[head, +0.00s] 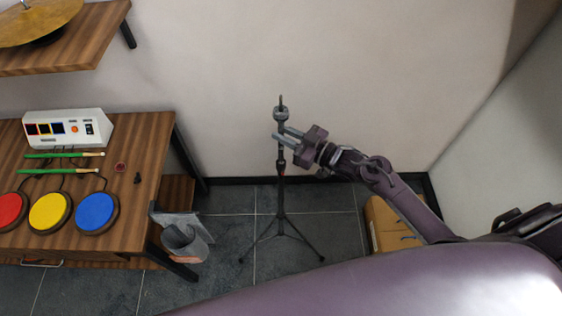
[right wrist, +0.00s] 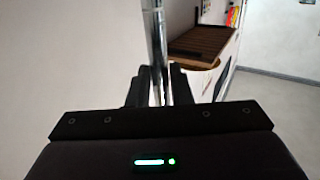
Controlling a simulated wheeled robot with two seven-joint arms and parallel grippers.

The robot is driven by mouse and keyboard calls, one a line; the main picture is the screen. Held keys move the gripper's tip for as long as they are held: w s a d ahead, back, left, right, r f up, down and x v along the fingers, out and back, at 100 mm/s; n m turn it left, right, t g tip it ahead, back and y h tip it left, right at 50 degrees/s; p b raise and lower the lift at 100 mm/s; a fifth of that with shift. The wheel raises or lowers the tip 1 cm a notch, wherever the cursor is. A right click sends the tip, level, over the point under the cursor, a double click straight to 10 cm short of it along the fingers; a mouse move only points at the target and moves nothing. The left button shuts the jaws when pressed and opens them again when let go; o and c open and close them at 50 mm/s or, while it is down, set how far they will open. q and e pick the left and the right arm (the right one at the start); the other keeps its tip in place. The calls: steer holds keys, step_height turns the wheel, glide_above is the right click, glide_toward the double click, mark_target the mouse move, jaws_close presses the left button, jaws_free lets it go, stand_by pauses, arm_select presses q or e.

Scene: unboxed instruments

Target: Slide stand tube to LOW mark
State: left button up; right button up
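The stand (head: 281,185) is a thin dark tripod upright on the tiled floor near the back wall, with a grey collar (head: 281,114) and a short rod at its top. My right gripper (head: 281,135) reaches in from the right, just below the collar, with its fingers on either side of the tube. In the right wrist view the shiny tube (right wrist: 157,40) runs down between the two dark fingers (right wrist: 159,88), which sit close around it. The fingers hide part of the tube. I cannot make out a LOW mark. My left gripper is not in view.
A wooden table (head: 150,150) on the left holds a white control box (head: 68,129), green sticks (head: 65,154) and red, yellow and blue pads (head: 97,212). A grey bin (head: 187,243) stands by its leg. A yellow-brown box (head: 392,225) lies right of the stand.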

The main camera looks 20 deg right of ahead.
mark_target(283, 152)
jaws_close()
steer(key=shift+f, duration=0.15)
steer(key=shift+s+f+b, duration=0.1)
steer(key=shift+f+b, duration=3.25)
steer(key=shift+f, duration=0.7)
steer(key=o, duration=0.6)
jaws_free()
steer(key=shift+r, duration=0.2)
steer(key=shift+c, duration=0.2)
